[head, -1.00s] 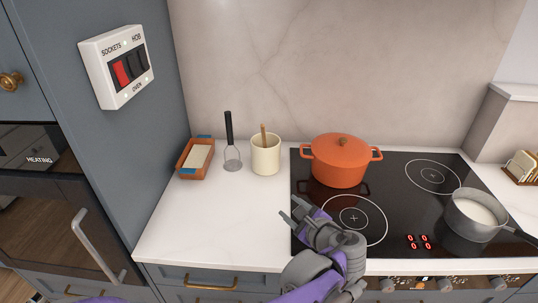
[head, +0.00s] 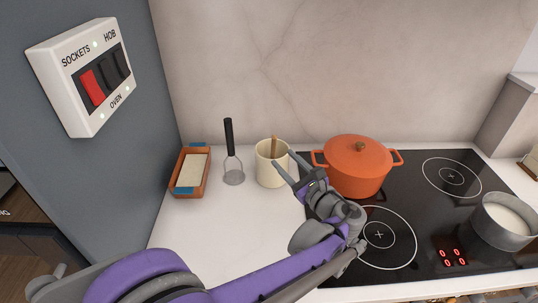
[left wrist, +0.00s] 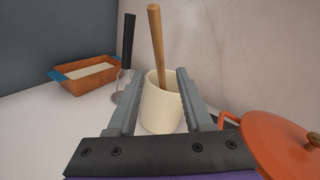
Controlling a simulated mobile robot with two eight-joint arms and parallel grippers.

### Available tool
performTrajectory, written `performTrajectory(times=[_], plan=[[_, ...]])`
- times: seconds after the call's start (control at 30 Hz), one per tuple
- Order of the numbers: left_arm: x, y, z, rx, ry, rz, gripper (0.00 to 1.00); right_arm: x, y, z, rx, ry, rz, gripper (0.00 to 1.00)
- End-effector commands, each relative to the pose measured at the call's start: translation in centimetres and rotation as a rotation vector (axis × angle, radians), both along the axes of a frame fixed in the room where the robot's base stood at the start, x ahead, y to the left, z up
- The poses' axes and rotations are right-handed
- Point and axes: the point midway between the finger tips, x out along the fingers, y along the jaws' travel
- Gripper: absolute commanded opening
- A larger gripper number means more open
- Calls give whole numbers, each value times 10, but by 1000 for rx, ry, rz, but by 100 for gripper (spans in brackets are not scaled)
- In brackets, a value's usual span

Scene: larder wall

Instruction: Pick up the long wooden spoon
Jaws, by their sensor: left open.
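The long wooden spoon (head: 274,147) stands in a cream crock (head: 268,174) on the white counter. Only its handle shows above the rim; the rest is hidden inside. In the left wrist view the spoon handle (left wrist: 157,45) rises above the crock (left wrist: 160,112), leaning slightly left. My left gripper (head: 283,160) is open and empty, with its fingers pointing at the crock from the front right. In the left wrist view the crock and handle appear between the two fingers (left wrist: 157,80), beyond their tips. I see no contact with the handle. My right gripper is not in view.
An orange lidded pot (head: 357,168) stands on the black hob (head: 425,205), close to the right of my left gripper. A masher (head: 232,165) and a terracotta dish (head: 190,172) are left of the crock. A grey saucepan (head: 503,222) is far right. The counter in front is clear.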

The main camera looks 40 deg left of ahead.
Motion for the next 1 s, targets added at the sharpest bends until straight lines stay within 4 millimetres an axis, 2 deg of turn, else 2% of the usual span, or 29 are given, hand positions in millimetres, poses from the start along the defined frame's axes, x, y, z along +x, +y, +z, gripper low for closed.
performTrajectory(times=[0.1,0.2,0.43,0.7,1.0], plan=[[6,21,1,1,-1,7,51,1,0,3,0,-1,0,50],[12,34,1,0,-1,5,51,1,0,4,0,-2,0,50],[18,51,2,0,-1,3,51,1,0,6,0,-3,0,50],[31,87,4,0,-1,4,51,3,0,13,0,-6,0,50],[33,92,3,-1,-1,1,51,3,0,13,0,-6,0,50]])
